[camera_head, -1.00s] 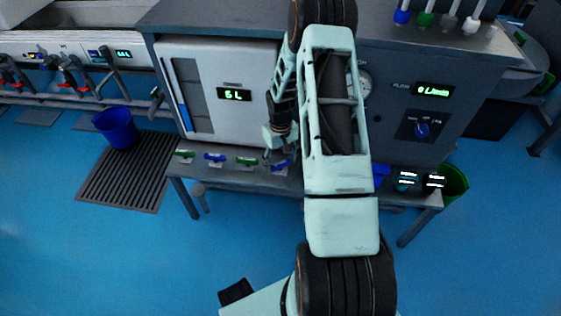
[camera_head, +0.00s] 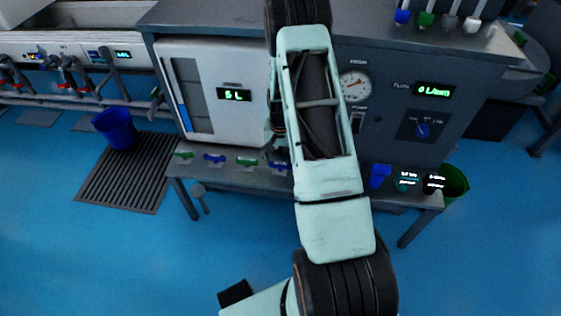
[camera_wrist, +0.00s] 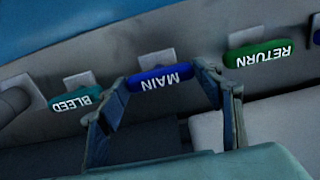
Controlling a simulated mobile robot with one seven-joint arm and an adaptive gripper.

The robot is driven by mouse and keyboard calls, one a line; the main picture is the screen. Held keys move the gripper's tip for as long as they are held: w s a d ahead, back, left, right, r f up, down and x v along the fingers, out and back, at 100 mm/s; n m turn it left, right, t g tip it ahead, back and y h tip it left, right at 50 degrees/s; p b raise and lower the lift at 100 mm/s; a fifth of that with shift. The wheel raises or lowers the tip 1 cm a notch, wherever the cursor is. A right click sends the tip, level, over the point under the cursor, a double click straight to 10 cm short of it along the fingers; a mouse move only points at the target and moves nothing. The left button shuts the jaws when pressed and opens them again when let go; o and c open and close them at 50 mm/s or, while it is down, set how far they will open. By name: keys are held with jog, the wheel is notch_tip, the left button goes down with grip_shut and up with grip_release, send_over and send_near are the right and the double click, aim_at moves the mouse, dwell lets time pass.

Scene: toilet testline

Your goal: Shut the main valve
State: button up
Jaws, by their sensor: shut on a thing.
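The main valve is a blue handle marked MAIN (camera_wrist: 160,79), upside down in the wrist view. It lies crosswise between the two fingertips of my gripper (camera_wrist: 165,83), which is shut on its ends. In the head view a bit of the blue main handle (camera_head: 279,168) shows beside my arm. My arm hides the gripper there. The green RETURN handle (camera_wrist: 259,54) is right of the main handle in the wrist view, and the teal BLEED handle (camera_wrist: 75,98) is left of it.
The handles sit in a row on a grey bench (camera_head: 232,178) below a white tank panel reading 5 L (camera_head: 234,95). A gauge (camera_head: 354,85) and a blue knob (camera_head: 422,130) are on the right panel. A blue bucket (camera_head: 117,128) stands left. The blue floor in front is open.

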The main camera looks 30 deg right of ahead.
aim_at(281, 163)
dwell(0.4)
jog(key=o, duration=1.2)
jog(key=shift+c, duration=0.2)
notch_tip(281, 163, up, 12)
